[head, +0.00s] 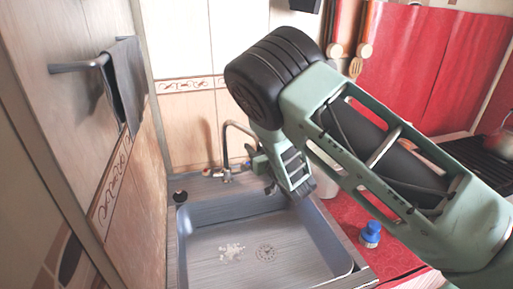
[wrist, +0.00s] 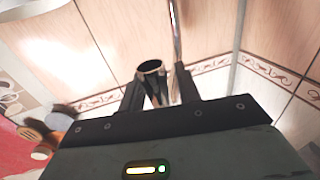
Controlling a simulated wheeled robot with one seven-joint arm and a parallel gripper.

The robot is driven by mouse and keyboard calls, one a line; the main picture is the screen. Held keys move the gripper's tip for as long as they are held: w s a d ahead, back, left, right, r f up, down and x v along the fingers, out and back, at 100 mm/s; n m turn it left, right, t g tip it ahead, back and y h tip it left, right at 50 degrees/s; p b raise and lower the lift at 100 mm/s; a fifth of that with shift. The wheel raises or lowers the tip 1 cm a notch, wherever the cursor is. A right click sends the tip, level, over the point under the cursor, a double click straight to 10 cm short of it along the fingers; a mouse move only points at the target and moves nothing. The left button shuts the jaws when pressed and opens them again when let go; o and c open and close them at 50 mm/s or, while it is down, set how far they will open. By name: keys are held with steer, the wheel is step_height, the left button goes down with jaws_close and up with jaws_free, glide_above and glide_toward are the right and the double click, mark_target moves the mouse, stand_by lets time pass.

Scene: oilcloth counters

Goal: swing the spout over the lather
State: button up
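The sink's metal spout (head: 225,140) rises from the tap base at the back of the basin and arches right toward my gripper (head: 262,164). Its end is hidden or too small to make out in the head view. The white lather (head: 232,252) lies on the basin floor, in front of the tap and left of the drain. In the wrist view, the spout's round open end (wrist: 150,67) shows between the two dark fingers of my gripper (wrist: 160,88). It is nearer the left finger, with a gap to the right one. The gripper looks open.
The grey basin (head: 195,268) is otherwise empty, with a drain (head: 266,253). A dark towel (head: 126,85) hangs on the left wall. A blue-capped bottle (head: 371,234) stands on the red counter (head: 350,215) at right. A tiled wall is close behind the tap.

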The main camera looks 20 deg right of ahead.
jaws_close()
steer(key=shift+a, duration=0.1)
steer(key=s+a+m+h+b, duration=0.1)
steer(key=a+m+h+b, duration=0.3)
steer(key=a, duration=0.6)
steer(key=shift+s+a+h+b, duration=0.15)
steer(key=shift+a+h+b, duration=0.2)
steer(key=shift+h+b, duration=1.15)
steer(key=shift+r, duration=0.1)
steer(key=shift+o, duration=1.7)
jaws_free()
